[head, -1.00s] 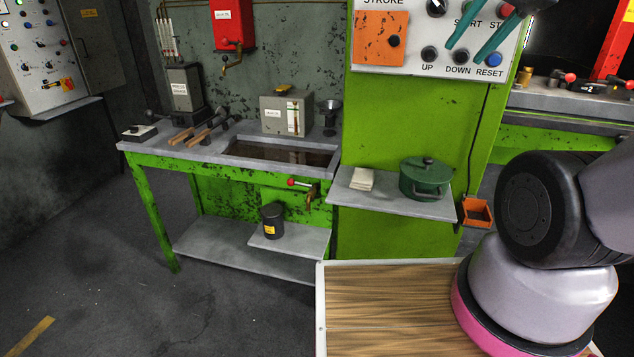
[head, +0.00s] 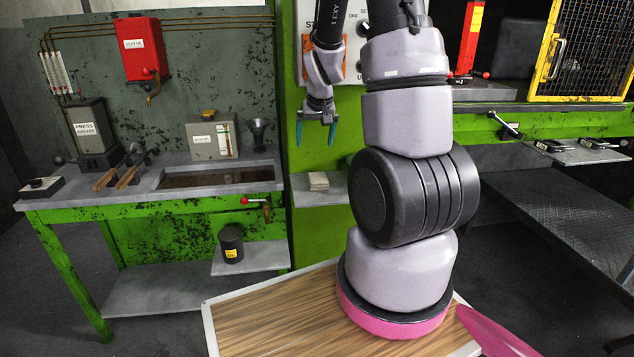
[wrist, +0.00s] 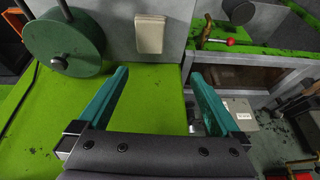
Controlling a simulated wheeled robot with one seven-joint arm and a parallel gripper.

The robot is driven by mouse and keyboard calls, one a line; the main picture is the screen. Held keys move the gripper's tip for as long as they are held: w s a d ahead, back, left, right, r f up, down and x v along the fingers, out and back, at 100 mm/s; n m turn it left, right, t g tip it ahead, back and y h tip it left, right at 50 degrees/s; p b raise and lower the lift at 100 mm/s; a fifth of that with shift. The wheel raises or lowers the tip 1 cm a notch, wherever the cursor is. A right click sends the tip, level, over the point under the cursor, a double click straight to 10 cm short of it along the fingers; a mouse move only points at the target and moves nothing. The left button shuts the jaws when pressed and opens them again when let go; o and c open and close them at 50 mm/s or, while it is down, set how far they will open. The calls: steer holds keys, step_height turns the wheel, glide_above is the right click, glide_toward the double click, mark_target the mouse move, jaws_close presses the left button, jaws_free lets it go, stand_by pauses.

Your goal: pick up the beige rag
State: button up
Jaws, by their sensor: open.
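The beige rag (head: 318,181) is a small folded pad lying on a grey shelf (head: 322,196) on the green press column. In the wrist view the rag (wrist: 150,34) shows ahead of and between my fingertips, apart from them. My gripper (head: 315,134) has teal fingers that point down above the rag in the head view. In the wrist view my gripper (wrist: 158,75) is open, with nothing between its fingers.
To the left is a green workbench (head: 150,200) with a sunken basin, a grey box (head: 212,140) and wooden-handled tools. A black canister (head: 231,243) sits on its low shelf.

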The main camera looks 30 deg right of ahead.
glide_above(318, 176)
steer(key=s, duration=0.2)
steer(key=f, duration=0.9)
steer(key=shift+a, duration=0.4)
steer(key=shift+s+x, duration=0.15)
steer(key=shift+x, duration=1.3)
steer(key=shift+s+x, duration=0.15)
steer(key=shift+x, duration=1.3)
steer(key=shift+f, duration=0.35)
steer(key=c, duration=1.2)
